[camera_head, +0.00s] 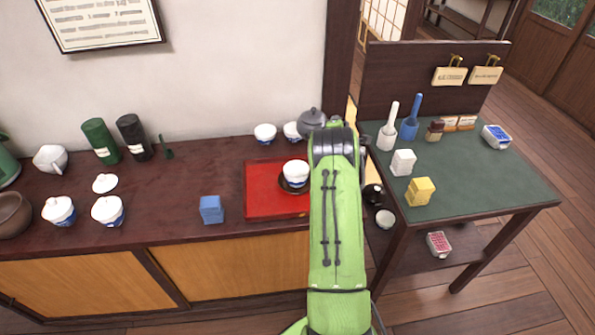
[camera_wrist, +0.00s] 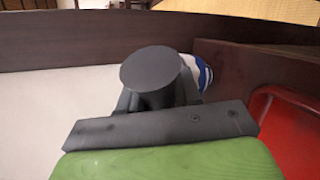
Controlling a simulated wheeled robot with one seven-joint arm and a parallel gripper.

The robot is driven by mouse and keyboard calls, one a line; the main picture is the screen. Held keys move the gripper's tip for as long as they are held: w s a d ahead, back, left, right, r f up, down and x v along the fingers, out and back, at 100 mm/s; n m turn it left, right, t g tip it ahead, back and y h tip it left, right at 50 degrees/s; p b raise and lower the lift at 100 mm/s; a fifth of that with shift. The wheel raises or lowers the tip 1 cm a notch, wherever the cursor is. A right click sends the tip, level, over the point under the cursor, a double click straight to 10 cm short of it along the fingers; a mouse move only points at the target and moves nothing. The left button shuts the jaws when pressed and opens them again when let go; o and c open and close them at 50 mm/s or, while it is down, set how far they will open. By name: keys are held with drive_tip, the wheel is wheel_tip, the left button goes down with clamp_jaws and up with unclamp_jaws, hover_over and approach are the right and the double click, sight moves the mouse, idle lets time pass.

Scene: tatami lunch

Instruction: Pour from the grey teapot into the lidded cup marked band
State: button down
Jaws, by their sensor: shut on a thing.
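The grey teapot (camera_head: 311,122) shows at the back of the counter, just beyond the end of my arm. In the wrist view a dark grey round-ended piece, apparently the teapot's handle (camera_wrist: 152,66), stands at my gripper (camera_wrist: 155,98), which is shut on it. My arm hides the gripper in the head view. Two white cups with blue patterns, a left one (camera_head: 59,211) and a right one (camera_head: 108,211), stand at the counter's left. A loose white lid (camera_head: 105,183) lies behind the right one. I cannot read which cup is marked band.
A red tray (camera_head: 257,203) bears a white cup (camera_head: 296,172) on a dark saucer. Two small white cups (camera_head: 265,133) (camera_head: 291,131) stand behind it. A blue block (camera_head: 211,209) sits left of the tray. Dark green and black canisters (camera_head: 101,141) (camera_head: 134,137) stand near the wall. A green-topped table (camera_head: 470,170) is at right.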

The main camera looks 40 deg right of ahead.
drive_tip(key=shift+r, duration=0.3)
drive_tip(key=shift+a, duration=0.1)
drive_tip(key=shift+s+a+f, duration=0.1)
drive_tip(key=shift+s, duration=0.05)
drive_tip(key=s+a+t+h+b, duration=0.1)
drive_tip(key=b, duration=0.2)
drive_tip(key=shift+a+t+h, duration=0.2)
drive_tip(key=shift+t+h, duration=0.1)
drive_tip(key=shift+h, duration=0.1)
drive_tip(key=s+a+r+n+t+h+b, duration=0.1)
drive_tip(key=s+a+r+t+h+b, duration=0.1)
drive_tip(key=a+r, duration=0.1)
drive_tip(key=shift+s+a+r+t+h, duration=0.2)
drive_tip(key=shift+a+r+t+h, duration=0.15)
drive_tip(key=shift+a, duration=0.5)
drive_tip(key=shift+r, duration=0.1)
drive_tip(key=shift+d+r+h, duration=0.25)
drive_tip(key=shift+r+h, duration=0.1)
drive_tip(key=shift+r, duration=0.05)
idle(0.6)
